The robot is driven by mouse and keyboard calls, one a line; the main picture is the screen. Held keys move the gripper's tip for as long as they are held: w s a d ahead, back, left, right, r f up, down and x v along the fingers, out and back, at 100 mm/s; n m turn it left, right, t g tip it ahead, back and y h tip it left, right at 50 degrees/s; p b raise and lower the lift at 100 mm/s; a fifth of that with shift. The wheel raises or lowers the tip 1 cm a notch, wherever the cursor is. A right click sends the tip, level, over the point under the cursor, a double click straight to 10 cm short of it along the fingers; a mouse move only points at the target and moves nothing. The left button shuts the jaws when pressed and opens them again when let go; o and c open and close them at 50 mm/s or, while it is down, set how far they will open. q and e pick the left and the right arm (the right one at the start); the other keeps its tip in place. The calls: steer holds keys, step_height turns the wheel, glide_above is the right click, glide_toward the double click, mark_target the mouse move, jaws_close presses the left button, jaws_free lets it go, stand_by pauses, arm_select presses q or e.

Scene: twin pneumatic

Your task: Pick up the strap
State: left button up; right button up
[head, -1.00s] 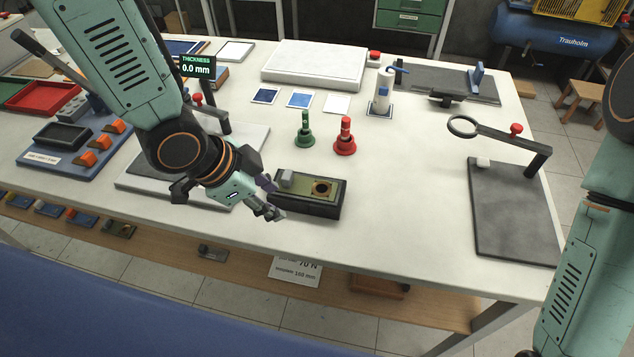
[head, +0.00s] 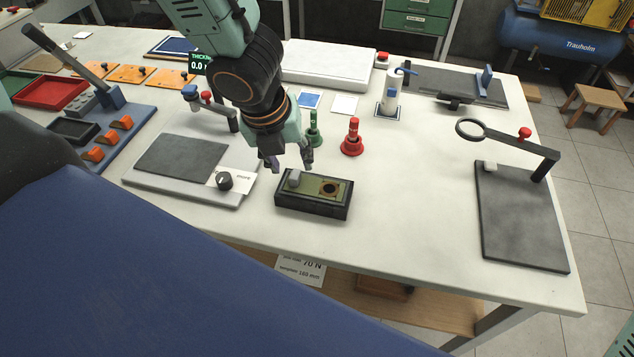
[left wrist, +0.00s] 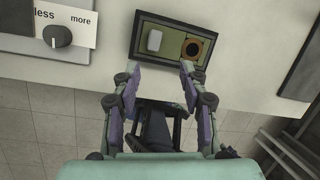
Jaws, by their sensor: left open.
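No strap can be told for certain. A black tray (head: 312,208) with an olive floor sits near the table's front edge; it also shows in the left wrist view (left wrist: 138,36). In it are a pale grey block (head: 294,178) at the left and a small brown round piece with a dark middle (head: 329,189) at the right, possibly a coiled strap. My left gripper (head: 288,164) is open and empty, pointing down just above the tray's far left side. In the left wrist view its fingers (left wrist: 160,72) spread below the tray. My right gripper is out of view.
A flat device with a black knob (head: 224,181) lies left of the tray. Green (head: 314,130) and red (head: 352,138) handled pieces stand behind it. A magnifier stand (head: 520,215) is at the right. The table between tray and stand is clear.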

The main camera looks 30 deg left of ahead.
mark_target(295, 175)
arm_select(q)
steer(key=a+f+m, duration=0.1)
steer(key=w+f+m+y+b, duration=0.1)
steer(key=m, duration=0.1)
steer(key=shift+a, duration=0.35)
steer(key=f+b, duration=0.1)
steer(key=w+f+b, duration=0.1)
steer(key=f, duration=0.1)
steer(key=d+f+b, duration=0.1)
steer(key=shift+w+f, duration=0.3)
steer(key=shift+w, duration=0.05)
steer(key=shift+w+a+f+b, duration=0.2)
steer(key=shift+a+f+b, duration=0.1)
steer(key=shift+f, duration=0.1)
steer(key=shift+s+r, duration=0.1)
steer(key=shift+r, duration=0.05)
steer(key=shift+d, duration=0.25)
steer(key=shift+c, duration=1.2)
steer(key=shift+a, duration=0.15)
steer(key=c, duration=0.4)
jaws_close()
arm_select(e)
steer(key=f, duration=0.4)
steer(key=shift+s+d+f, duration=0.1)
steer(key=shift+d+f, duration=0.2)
